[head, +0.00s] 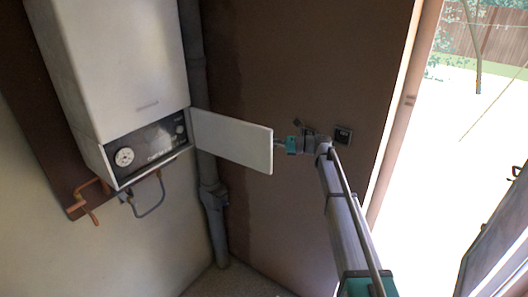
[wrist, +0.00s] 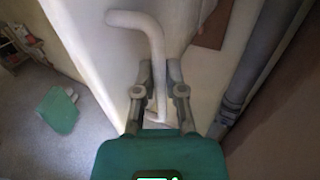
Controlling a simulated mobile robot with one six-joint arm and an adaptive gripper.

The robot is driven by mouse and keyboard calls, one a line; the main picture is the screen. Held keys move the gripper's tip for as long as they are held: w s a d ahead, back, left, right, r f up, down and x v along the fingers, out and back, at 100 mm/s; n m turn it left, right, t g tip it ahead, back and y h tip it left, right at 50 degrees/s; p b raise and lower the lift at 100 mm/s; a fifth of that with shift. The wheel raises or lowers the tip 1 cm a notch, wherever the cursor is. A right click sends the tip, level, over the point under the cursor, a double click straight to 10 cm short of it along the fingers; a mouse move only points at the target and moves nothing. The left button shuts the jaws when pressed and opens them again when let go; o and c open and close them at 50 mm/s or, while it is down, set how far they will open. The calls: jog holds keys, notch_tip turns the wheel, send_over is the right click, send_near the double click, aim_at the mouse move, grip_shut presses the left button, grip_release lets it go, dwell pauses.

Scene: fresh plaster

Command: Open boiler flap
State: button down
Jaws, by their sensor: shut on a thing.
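The white boiler (head: 120,65) hangs on the wall at left in the head view. Its dark control panel (head: 147,152) with a dial is uncovered. The white boiler flap (head: 232,140) stands swung out to the right from the panel's right end. My gripper (head: 280,145) is at the flap's free right edge; its fingertips are partly hidden there. In the wrist view, my gripper (wrist: 162,95) is shut around the lower end of a pale bent bar (wrist: 152,40), which looks like the flap's handle. The exact contact is hard to see.
A grey vertical pipe (head: 197,80) runs behind the flap. Copper (head: 85,200) and grey pipes hang below the boiler. A small dark wall fitting (head: 343,135) is beside my wrist. A bright doorway opens at right. A green object (wrist: 58,110) lies on the floor.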

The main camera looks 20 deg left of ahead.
jog(key=w, duration=0.4)
jog(key=c, duration=0.7)
grip_release()
jog(key=shift+a, duration=0.15)
jog(key=v, duration=1.2)
